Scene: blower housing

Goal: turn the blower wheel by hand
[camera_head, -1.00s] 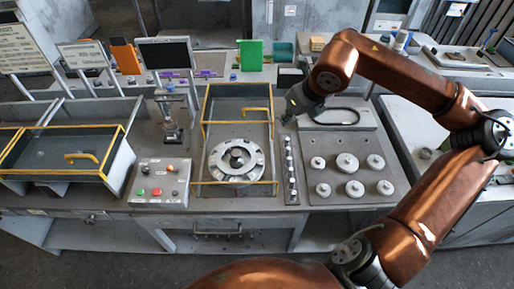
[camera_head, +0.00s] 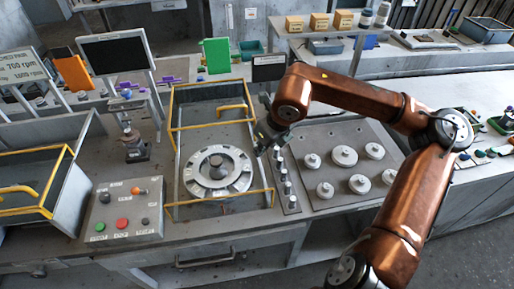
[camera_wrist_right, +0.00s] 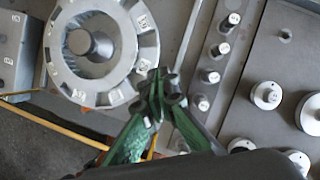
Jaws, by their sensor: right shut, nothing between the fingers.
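The blower wheel (camera_head: 217,172) is a light grey ring with dark marks and a grey hub (camera_head: 219,168) at its centre. It lies inside a yellow-railed frame (camera_head: 176,125) on the bench. In the right wrist view the wheel (camera_wrist_right: 143,48) is at the upper left, with bladed inner walls around the hub (camera_wrist_right: 92,45). My right gripper (camera_head: 262,150) is just to the right of the wheel in the head view, at the frame's right side. In the wrist view its green fingers (camera_wrist_right: 158,85) meet, shut and empty, beside the wheel's rim. Contact cannot be judged. My left gripper is not in view.
A strip of small knobs (camera_head: 283,180) and a plate with several round weights (camera_head: 344,156) lie right of the wheel. A button box (camera_head: 124,210) stands to the left. Yellow rails (camera_head: 220,197) cross the frame's front.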

